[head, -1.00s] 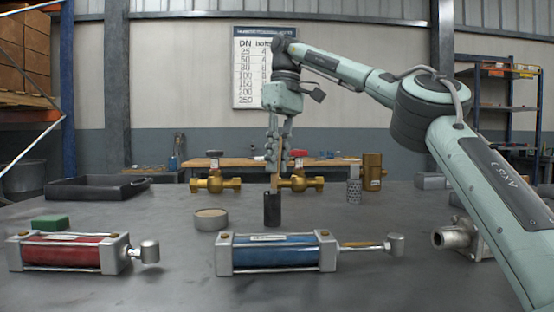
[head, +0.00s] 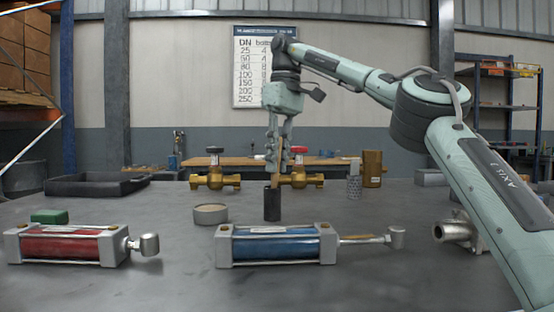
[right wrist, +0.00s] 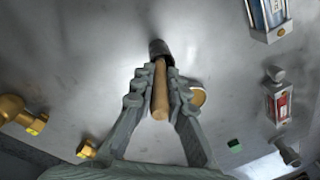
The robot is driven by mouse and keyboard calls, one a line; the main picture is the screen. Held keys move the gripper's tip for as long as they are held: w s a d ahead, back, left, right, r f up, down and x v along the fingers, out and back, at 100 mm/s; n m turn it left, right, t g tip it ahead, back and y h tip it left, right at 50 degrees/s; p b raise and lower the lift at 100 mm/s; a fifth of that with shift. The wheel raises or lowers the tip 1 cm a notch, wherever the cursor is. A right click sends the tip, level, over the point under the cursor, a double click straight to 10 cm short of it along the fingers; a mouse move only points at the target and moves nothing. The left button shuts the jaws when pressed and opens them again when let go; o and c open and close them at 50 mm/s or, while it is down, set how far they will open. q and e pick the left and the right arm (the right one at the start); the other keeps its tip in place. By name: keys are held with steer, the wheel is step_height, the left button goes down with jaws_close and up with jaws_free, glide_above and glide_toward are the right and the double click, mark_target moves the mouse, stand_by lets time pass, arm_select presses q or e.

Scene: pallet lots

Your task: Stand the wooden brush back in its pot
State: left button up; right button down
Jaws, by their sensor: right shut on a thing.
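The wooden brush (head: 278,181) is held by my right gripper (head: 278,160), with its lower end at the mouth of the black pot (head: 272,204) in the head view. The brush leans slightly there. The right wrist view shows the brush's pale wooden shaft (right wrist: 160,96) between the two fingers of my right gripper (right wrist: 160,75), with the dark pot (right wrist: 158,48) just beyond it. How deep the brush's end sits in the pot is hidden. The pot stands upright on the grey table. My left gripper is not in view.
A round tin (head: 210,213) stands left of the pot. A blue cylinder (head: 277,246) and a red cylinder (head: 65,246) lie in front. Brass valves (head: 215,179) and a perforated metal cylinder (head: 354,184) stand behind. A black tray (head: 98,185) lies back left.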

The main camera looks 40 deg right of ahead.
steer(key=c, duration=1.4)
jaws_free()
steer(key=shift+c, duration=0.2)
steer(key=o, duration=0.5)
steer(key=shift+c, duration=0.2)
